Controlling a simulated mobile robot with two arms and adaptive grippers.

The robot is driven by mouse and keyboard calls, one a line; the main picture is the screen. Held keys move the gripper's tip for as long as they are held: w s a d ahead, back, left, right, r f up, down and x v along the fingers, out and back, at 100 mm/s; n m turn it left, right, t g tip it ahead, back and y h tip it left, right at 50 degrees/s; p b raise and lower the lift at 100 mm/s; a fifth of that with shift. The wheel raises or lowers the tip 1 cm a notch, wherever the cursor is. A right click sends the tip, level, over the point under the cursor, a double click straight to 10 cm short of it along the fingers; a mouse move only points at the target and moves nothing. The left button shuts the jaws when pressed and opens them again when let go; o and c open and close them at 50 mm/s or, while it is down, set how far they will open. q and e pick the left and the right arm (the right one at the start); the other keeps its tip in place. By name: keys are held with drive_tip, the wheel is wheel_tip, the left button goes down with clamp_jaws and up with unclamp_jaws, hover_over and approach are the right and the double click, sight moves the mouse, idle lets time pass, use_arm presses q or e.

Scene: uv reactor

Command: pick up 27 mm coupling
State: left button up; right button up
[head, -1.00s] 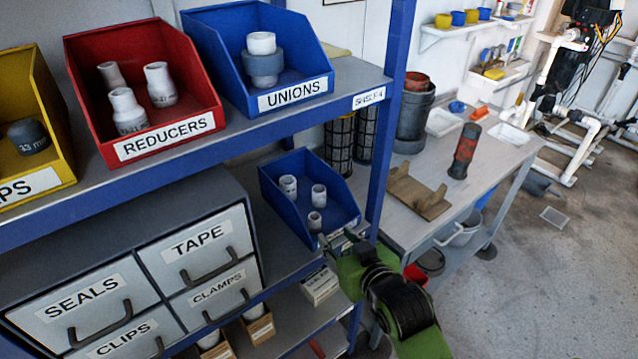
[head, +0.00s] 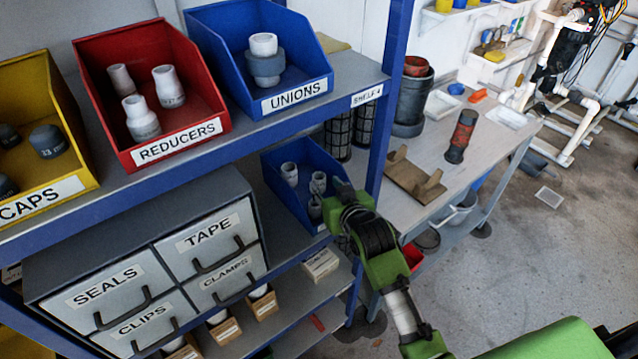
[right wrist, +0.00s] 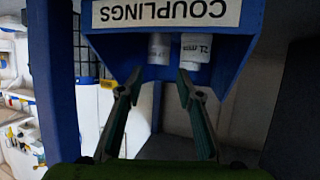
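A blue bin (head: 285,202) on the middle shelf holds three pale grey couplings: one at the left (head: 289,173), one toward the back right (head: 318,183), and one at the front (head: 315,207), partly hidden. My right gripper (head: 338,192) is at the bin's right side and covers part of it. In the right wrist view, the bin's COUPLINGS label (right wrist: 165,12) is upside down. There my right gripper (right wrist: 160,79) is open and empty, its fingertips short of two couplings (right wrist: 195,50) (right wrist: 160,48). Their size marks are not clearly legible. My left gripper is not in view.
A blue shelf post (head: 385,110) stands just right of the bin. The upper shelf (head: 240,137) with reducers and unions bins overhangs it. A drawer cabinet (head: 150,270) is to the left. A workbench (head: 440,190) lies beyond the post.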

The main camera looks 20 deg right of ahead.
sight(321, 182)
drive_tip(key=shift+f+p+x, duration=0.2)
drive_tip(key=shift+p+x, duration=0.15)
drive_tip(key=shift+x, duration=0.75)
drive_tip(key=shift+f+p+x, duration=0.15)
drive_tip(key=shift+p+x, duration=0.15)
drive_tip(key=shift+x, duration=0.8)
drive_tip(key=shift+w+d+f, duration=0.1)
drive_tip(key=shift+w+f, duration=0.25)
drive_tip(key=shift+w, duration=0.05)
drive_tip(key=c, duration=0.7)
